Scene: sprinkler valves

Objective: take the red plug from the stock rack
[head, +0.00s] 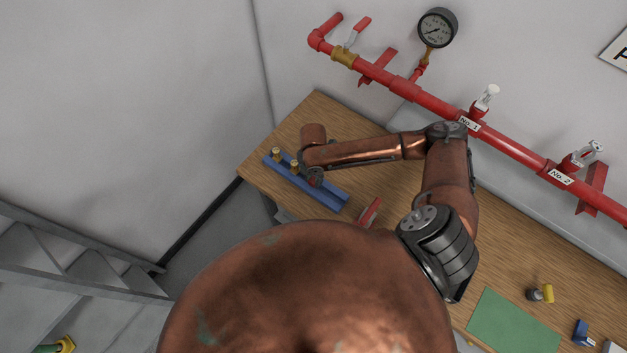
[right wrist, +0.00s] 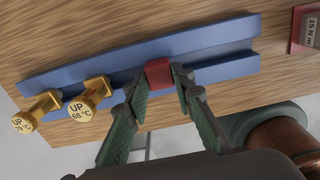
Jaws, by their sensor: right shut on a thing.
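The blue stock rack (head: 327,199) lies on the wooden bench at the left; its two rails (right wrist: 215,42) cross the right wrist view. The red plug (right wrist: 159,73) is at the rack, between the green fingers of my right gripper (right wrist: 160,86). The right gripper is shut on the plug, one finger on each side. Whether the plug still sits in the rack or is lifted, I cannot tell. In the head view the right gripper (head: 314,178) is over the rack and mostly hides the plug. My left gripper is not in view.
Two brass plugs (right wrist: 38,109) (right wrist: 91,94) marked UP stand in the rack, left of the red plug. A red tool (head: 369,212) marked 15 N m lies to the right. A red pipe (head: 436,104) with gauge and sprinklers runs behind. A green mat (head: 513,322) lies further right.

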